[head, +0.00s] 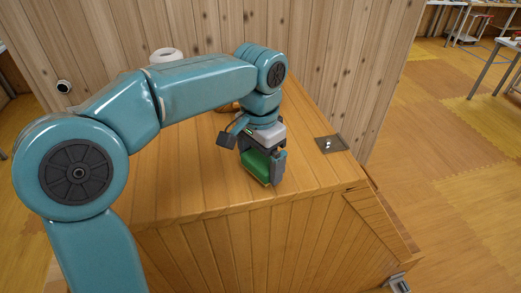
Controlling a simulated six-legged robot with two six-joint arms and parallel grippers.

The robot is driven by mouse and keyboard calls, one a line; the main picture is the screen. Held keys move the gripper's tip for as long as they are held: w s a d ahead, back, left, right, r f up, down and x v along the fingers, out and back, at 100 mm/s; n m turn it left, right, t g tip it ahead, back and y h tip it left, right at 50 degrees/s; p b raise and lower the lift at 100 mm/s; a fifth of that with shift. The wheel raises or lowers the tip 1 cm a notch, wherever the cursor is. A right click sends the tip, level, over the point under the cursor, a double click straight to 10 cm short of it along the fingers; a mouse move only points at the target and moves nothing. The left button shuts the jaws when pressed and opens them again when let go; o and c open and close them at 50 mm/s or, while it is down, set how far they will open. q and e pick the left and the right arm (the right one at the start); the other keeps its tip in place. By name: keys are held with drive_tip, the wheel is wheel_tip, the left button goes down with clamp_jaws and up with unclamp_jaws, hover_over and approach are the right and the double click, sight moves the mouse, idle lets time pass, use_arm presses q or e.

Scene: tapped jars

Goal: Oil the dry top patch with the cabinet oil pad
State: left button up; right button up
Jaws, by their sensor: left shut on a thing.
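My left gripper (263,160) is shut on a green pad (257,168), the cabinet oil pad by its look. The pad is low over the wooden cabinet top (190,182), near its front edge. I cannot tell whether it touches the wood. I cannot make out a dry patch; my left arm and gripper hide part of the top. My right gripper is not in view.
A dark square plate (330,144) with a small pale piece on it lies right of the gripper. A white ring-shaped thing (166,55) shows behind my arm. A plank wall (330,50) stands behind the top. Open floor (440,150) lies to the right.

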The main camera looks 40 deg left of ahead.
use_arm(q)
drive_tip(key=shift+w+a+f, duration=0.1)
drive_tip(key=shift+f, duration=0.05)
drive_tip(key=shift+w+f, duration=0.1)
drive_tip(key=shift+w, duration=0.25)
drive_tip(key=shift+s, duration=0.35)
drive_tip(key=shift+w+f, duration=0.1)
drive_tip(key=shift+w, duration=0.2)
drive_tip(key=shift+s+f, duration=0.1)
drive_tip(key=shift+s, duration=0.05)
drive_tip(key=shift+s+f+b, duration=0.1)
drive_tip(key=shift+b, duration=0.2)
drive_tip(key=shift+f, duration=0.1)
drive_tip(key=shift+w+f, duration=0.2)
drive_tip(key=shift+s+f+b, duration=0.1)
drive_tip(key=shift+f+b, duration=0.05)
drive_tip(key=shift+b, duration=0.15)
